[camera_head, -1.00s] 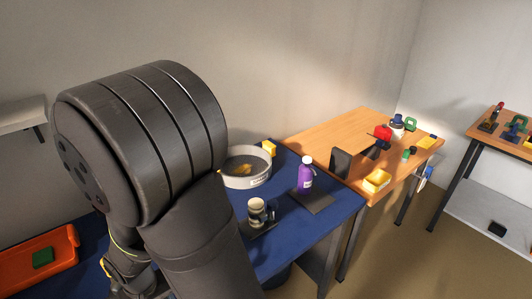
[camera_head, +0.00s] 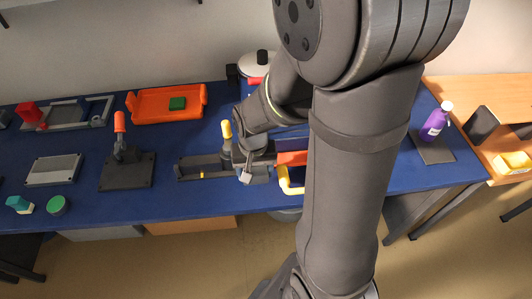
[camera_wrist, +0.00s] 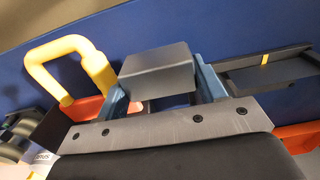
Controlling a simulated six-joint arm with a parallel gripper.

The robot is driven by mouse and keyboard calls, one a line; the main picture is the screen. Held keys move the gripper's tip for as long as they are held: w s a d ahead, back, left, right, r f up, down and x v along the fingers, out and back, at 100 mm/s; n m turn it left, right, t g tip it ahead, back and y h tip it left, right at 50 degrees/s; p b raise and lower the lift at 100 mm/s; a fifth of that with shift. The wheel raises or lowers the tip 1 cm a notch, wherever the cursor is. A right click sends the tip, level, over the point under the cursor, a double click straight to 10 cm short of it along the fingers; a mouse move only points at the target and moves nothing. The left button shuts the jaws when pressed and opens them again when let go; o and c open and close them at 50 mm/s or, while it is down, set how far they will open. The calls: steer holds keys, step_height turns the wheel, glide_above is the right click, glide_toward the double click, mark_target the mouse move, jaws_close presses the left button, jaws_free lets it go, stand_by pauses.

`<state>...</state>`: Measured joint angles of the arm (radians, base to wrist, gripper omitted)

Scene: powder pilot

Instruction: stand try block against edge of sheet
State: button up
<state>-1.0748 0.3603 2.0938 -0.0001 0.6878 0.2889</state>
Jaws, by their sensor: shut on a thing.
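My gripper (camera_wrist: 162,78) is shut on a dark grey block (camera_wrist: 157,66), taken to be the try block, which sits between the two blue fingers in the wrist view. In the head view my gripper (camera_head: 247,170) is low over the blue bench, just right of a dark fixture (camera_head: 200,168) with a yellow mark. That fixture also shows in the wrist view (camera_wrist: 268,76), right of the block and apart from it in the picture. I cannot make out the sheet or its edge. Whether the block touches the bench is unclear.
A yellow handle (camera_wrist: 70,62) on an orange part stands close left of my fingers in the wrist view. An upright yellow-topped lever (camera_head: 226,130) stands by the fixture. Bare bench (camera_head: 175,205) lies in front.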

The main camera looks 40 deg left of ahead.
steer(key=w+d+r, duration=0.2)
steer(key=w+r, duration=0.1)
steer(key=w, duration=0.4)
steer(key=w+d+r, duration=0.2)
steer(key=w+r, duration=0.2)
steer(key=w, duration=0.3)
steer(key=shift+r, duration=0.3)
steer(key=shift+s+f, duration=0.1)
steer(key=shift+f, duration=3.35)
steer(key=shift+f, duration=0.55)
steer(key=o, duration=1.4)
steer(key=shift+c, duration=0.2)
steer(key=shift+o, duration=0.4)
